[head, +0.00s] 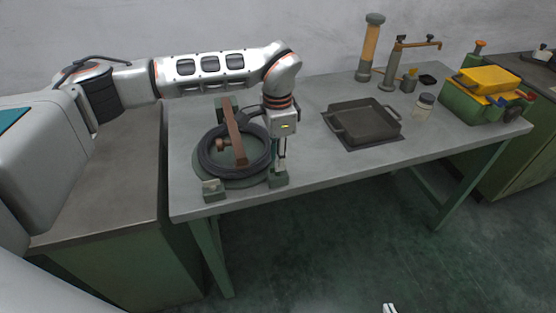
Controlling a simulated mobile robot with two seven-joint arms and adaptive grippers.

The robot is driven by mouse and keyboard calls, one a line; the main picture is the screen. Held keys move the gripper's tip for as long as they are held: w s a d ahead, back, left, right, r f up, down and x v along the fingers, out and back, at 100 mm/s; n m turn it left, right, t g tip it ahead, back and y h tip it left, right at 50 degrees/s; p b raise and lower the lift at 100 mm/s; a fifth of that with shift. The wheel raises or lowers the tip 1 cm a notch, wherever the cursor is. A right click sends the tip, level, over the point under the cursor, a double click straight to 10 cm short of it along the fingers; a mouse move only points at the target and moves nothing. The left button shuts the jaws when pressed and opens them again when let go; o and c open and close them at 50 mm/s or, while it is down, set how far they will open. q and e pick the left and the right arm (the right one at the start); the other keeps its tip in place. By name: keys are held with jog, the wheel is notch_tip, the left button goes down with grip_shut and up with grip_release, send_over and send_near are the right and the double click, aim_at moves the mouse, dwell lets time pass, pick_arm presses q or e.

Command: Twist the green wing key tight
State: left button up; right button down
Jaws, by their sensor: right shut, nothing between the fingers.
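A round green fixture (232,183) stands on the grey bench, with a black coil (208,167) and a brown bar (236,140) across it. Small green blocks sit at its front left (213,190) and front right (278,181). I cannot make out the green wing key for certain; it may be at the front right block, under my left gripper (280,165). That gripper points down there, its fingers small and partly hidden, so its grip is unclear. Only the pale fingertips of my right gripper (390,308) show at the bottom edge; they are shut and empty, away from the bench.
A dark square pan (365,124) lies mid-bench. A jar (423,105) and a green box with a yellow top (486,95) are at right. The bench front between fixture and pan is clear.

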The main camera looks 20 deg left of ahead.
pick_arm(q)
jog(key=shift+f, duration=1.05)
pick_arm(e)
jog(key=shift+s+d+f, duration=0.1)
jog(key=shift+d+f, duration=0.1)
jog(key=shift+d, duration=0.2)
pick_arm(q)
grip_shut()
pick_arm(e)
jog(key=shift+a, duration=0.15)
